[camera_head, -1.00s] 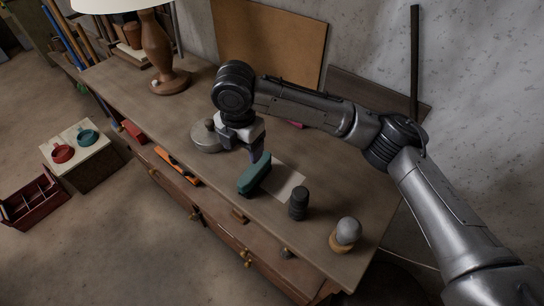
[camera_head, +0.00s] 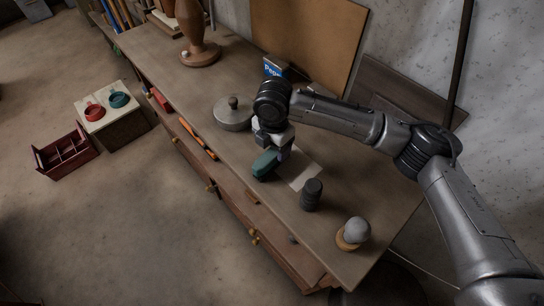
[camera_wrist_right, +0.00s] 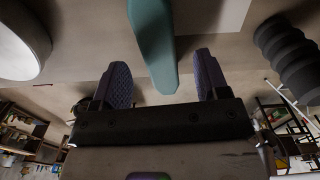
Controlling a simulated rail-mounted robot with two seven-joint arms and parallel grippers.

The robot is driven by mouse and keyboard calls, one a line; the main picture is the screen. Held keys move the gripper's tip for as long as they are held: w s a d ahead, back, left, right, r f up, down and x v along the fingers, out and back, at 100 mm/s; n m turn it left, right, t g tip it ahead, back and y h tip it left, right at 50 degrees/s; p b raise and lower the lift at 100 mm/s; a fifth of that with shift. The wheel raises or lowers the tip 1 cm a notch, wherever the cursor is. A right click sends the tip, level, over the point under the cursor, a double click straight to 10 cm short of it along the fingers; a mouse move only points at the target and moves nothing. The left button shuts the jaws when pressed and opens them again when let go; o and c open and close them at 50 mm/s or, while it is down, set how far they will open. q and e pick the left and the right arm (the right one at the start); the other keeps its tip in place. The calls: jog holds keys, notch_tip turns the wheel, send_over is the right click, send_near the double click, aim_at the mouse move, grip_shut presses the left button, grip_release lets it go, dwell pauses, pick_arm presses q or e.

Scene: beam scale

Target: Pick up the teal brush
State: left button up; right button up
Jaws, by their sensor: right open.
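The teal brush (camera_head: 265,163) lies on the wooden workbench (camera_head: 330,228), near its front edge. My right gripper (camera_head: 273,149) is over its far end, pointing down, and hides part of it. In the right wrist view, the teal brush (camera_wrist_right: 153,38) extends into the space between the two purple-grey fingers of the open gripper (camera_wrist_right: 161,68). Gaps show on both sides and nothing is gripped. My left gripper is not in view.
A grey lidded pot (camera_head: 232,118) stands left of the gripper. A pale sheet (camera_head: 304,176), a black ribbed cylinder (camera_head: 311,195) and a grey ball on a wooden ring (camera_head: 354,233) are to the right. A blue box (camera_head: 274,68) stands behind the arm.

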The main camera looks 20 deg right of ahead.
aim_at(273, 152)
notch_tip(273, 152, down, 3)
jog(key=shift+f+p, duration=0.15)
jog(key=shift+p, duration=0.35)
jog(key=shift+f, duration=0.85)
jog(key=shift+c, duration=0.4)
jog(key=c, duration=1)
jog(key=shift+r, duration=0.2)
